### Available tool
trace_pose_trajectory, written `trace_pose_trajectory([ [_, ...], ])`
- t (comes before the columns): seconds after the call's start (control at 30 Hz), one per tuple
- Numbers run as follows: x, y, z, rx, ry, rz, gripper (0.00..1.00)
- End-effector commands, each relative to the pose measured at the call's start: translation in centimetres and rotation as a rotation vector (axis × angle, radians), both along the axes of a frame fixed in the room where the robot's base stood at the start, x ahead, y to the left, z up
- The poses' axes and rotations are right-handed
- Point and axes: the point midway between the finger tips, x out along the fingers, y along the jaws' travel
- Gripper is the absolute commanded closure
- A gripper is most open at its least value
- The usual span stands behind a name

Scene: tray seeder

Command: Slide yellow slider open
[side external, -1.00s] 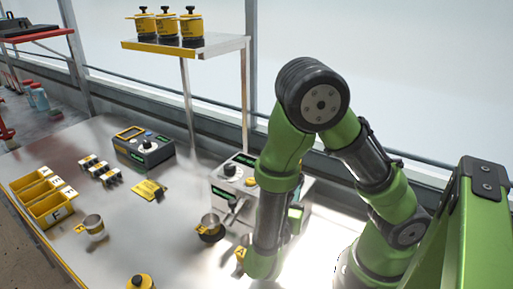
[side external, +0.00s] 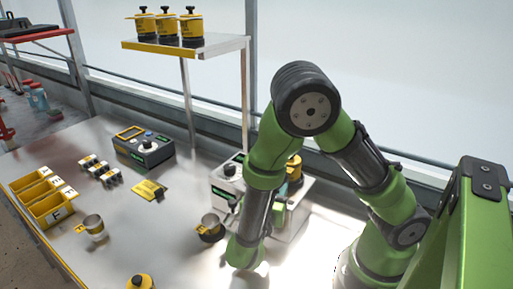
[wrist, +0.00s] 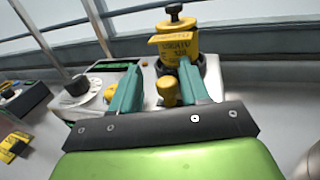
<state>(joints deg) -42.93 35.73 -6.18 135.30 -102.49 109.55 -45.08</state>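My gripper (wrist: 158,66) is open, with its two teal fingers apart over the seeder machine (wrist: 145,100). A yellow knob (wrist: 168,88) stands between the fingers, and I see no clear grip on it. Just behind it, a yellow canister (wrist: 178,42) with a black base and black top knob stands on the machine. In the side external view the canister (side external: 294,168) shows behind my arm, which hides most of the gripper.
A shelf (side external: 200,46) with three canisters stands behind.

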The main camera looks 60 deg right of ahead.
Motion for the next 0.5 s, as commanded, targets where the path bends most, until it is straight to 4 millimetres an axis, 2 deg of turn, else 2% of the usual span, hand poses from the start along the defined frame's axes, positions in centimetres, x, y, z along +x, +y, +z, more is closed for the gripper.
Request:
trace_pose_trajectory([
  [0.27, -0.2, 0.2, 0.0, -0.002, -0.001, -0.004, 0.55],
  [0.37, -0.4, 1.1, 0.0, -0.002, -0.001, -0.001, 0.55],
  [0.5, -1.0, 3.6, 0.0, 0.0, -0.002, 0.002, 0.55],
])
